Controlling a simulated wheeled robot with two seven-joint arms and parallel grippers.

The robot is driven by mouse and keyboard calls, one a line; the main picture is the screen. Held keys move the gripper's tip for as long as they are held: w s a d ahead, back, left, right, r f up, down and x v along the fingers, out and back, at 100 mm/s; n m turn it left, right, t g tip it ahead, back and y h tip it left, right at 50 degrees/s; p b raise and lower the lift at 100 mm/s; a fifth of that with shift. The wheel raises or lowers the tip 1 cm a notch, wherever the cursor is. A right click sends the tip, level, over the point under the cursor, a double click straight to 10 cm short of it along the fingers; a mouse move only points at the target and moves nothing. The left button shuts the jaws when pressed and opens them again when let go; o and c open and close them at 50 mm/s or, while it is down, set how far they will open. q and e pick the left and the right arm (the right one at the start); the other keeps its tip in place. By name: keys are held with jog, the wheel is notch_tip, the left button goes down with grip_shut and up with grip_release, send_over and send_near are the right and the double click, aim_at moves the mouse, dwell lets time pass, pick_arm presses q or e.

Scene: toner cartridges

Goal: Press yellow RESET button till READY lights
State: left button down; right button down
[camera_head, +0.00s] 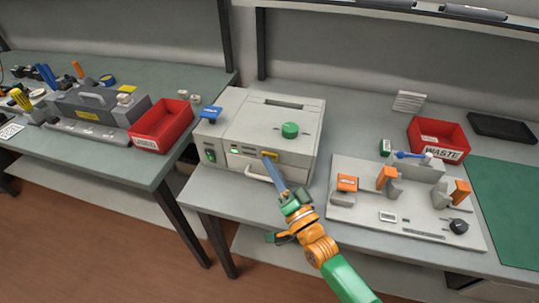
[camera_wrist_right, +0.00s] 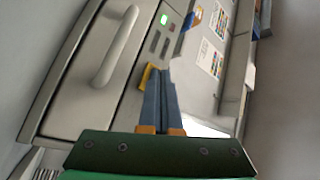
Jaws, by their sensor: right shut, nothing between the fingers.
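The yellow button (camera_head: 270,154) is on the front of the beige machine (camera_head: 229,130). It also shows in the right wrist view (camera_wrist_right: 145,77), beside my fingertips. My right gripper (camera_head: 267,161) is shut and empty, its blue-grey fingers reaching up to the button; in the right wrist view its tips (camera_wrist_right: 157,74) appear at or against the button's edge, and I cannot tell how far it is pressed. A green light (camera_wrist_right: 164,19) glows in a row with darker indicators; it also glows in the head view (camera_head: 234,151). Its label is unreadable. My left gripper is not in view.
A bar handle (camera_wrist_right: 118,45) sits on the machine front near the button. A green knob (camera_head: 290,130) is on top. A grey fixture board (camera_head: 350,212) and a red WASTE bin (camera_head: 440,150) stand to the right. A red bin (camera_head: 163,126) is on the left table.

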jog(key=shift+s+a, duration=0.15)
jog(key=shift+s, duration=0.35)
jog(key=s, duration=0.1)
jog(key=s+a+p, duration=0.1)
jog(key=s, duration=0.1)
jog(key=s+p, duration=0.1)
jog(key=shift+s+a, duration=0.3)
jog(key=shift+s, duration=0.05)
dwell(0.5)
